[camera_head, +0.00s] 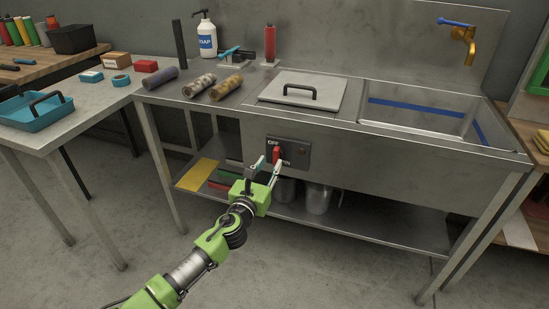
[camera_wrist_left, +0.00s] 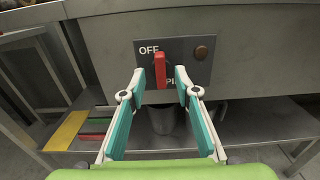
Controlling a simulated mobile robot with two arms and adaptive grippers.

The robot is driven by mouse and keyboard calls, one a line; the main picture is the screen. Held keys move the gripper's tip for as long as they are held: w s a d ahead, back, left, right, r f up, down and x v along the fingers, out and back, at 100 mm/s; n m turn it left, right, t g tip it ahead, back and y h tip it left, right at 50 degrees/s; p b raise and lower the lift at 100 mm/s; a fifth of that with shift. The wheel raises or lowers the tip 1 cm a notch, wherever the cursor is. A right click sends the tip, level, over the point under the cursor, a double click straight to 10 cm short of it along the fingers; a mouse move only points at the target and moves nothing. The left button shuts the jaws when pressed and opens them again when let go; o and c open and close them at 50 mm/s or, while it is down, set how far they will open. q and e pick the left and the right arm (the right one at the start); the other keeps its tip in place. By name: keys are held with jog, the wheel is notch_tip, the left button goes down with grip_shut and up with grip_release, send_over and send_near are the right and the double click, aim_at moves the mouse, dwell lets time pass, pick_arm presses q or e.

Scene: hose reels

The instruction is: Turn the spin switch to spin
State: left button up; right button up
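The spin switch is a red lever (camera_wrist_left: 160,70) on a dark grey plate (camera_wrist_left: 193,70) on the front of the steel counter. The plate reads "OFF" at its upper left, and a partly hidden label starting with "P" shows below the lever. The lever stands about upright in the left wrist view. My left gripper (camera_head: 268,166) is at the panel, with its two teal-padded fingers on either side of the lever; they also show in the left wrist view (camera_wrist_left: 160,88). The fingers are apart, with gaps to the lever. My right gripper is not in view.
A brown round knob (camera_wrist_left: 201,53) sits right of the lever on the plate. A lid with a handle (camera_head: 300,90) and a sink (camera_head: 425,110) are in the counter above. Metal pots (camera_head: 318,198) and a yellow board (camera_head: 197,175) are on the lower shelf.

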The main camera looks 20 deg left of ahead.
aim_at(275, 155)
pick_arm(q)
jog(key=w+b, duration=0.1)
jog(key=w, duration=0.3)
jog(key=shift+w+d, duration=0.1)
jog(key=shift+w, duration=0.7)
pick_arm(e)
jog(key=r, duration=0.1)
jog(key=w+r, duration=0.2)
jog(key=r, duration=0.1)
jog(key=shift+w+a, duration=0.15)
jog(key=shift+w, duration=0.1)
pick_arm(q)
grip_shut()
